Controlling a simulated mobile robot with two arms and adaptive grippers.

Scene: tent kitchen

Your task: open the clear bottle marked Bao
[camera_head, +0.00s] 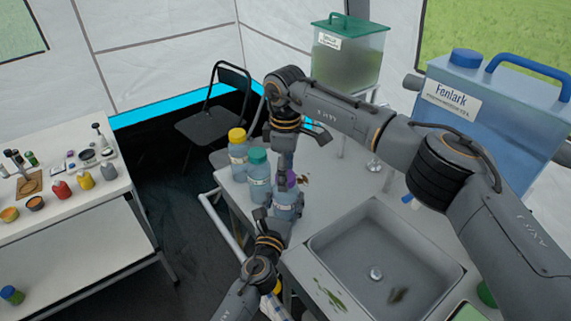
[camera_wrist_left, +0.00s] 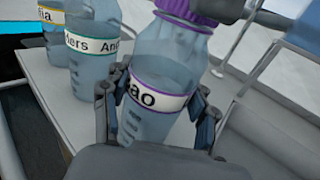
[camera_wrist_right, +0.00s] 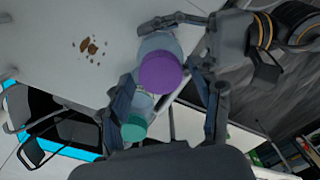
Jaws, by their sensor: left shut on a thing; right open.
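The clear bottle marked Bao (camera_wrist_left: 167,62) stands upright on the counter's left side, its purple cap (camera_wrist_left: 192,12) on its neck. My left gripper (camera_wrist_left: 157,104) is shut around the bottle's body at the label. In the head view the Bao bottle (camera_head: 285,208) is partly hidden by both grippers. My right gripper (camera_wrist_right: 163,105) points down from above with its fingers open. The purple cap (camera_wrist_right: 161,73) shows between and a little beyond those fingers in the right wrist view. I cannot tell whether a right finger touches the cap.
A teal-capped bottle (camera_head: 259,177) and a yellow-capped bottle (camera_head: 238,153) stand close behind the Bao bottle. A sink (camera_head: 378,262) lies to the right. The blue Fenlark container (camera_head: 481,108) and a green-lidded tank (camera_head: 346,62) stand farther back. A side table (camera_head: 62,229) is at left.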

